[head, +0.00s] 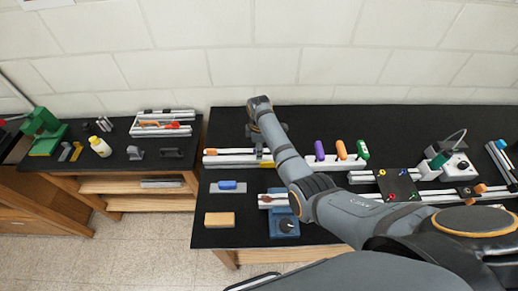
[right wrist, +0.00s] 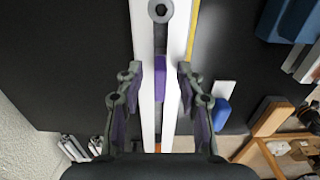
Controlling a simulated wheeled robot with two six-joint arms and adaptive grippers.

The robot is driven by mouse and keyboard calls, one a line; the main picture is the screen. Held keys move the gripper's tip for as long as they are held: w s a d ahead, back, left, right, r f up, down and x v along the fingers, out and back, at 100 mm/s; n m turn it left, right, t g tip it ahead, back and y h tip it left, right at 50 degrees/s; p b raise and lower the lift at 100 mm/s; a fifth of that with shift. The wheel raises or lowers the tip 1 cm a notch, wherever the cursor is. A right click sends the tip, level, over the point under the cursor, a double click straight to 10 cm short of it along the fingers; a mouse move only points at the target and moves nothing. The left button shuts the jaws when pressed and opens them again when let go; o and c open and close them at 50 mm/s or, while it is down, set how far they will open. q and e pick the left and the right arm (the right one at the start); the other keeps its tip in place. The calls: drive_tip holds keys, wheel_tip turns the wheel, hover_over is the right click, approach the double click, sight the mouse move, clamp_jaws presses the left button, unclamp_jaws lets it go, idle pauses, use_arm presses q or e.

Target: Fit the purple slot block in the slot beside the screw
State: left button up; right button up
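In the right wrist view, the purple slot block (right wrist: 160,69) lies in line with the slot of the white extrusion (right wrist: 143,104). A screw (right wrist: 161,11) with a hex hole stands on the same extrusion, a short way beyond the block. My right gripper (right wrist: 160,74) is open, its fingers on either side of the extrusion and the block, with gaps to the block. I cannot tell how deep the block sits. In the head view my right arm hides the block and screw, over the white extrusion (head: 228,159). My left gripper is not in view.
A tool rack holds upright purple, orange and green handles (head: 319,150) right of the arm. A blue block (head: 227,185), a tan block (head: 219,219) and a blue fixture (head: 284,228) are nearer the front. Black tabletop is bare between them. A side bench stands left.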

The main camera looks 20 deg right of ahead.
wheel_tip(320, 180, up, 12)
idle(0.4)
idle(0.6)
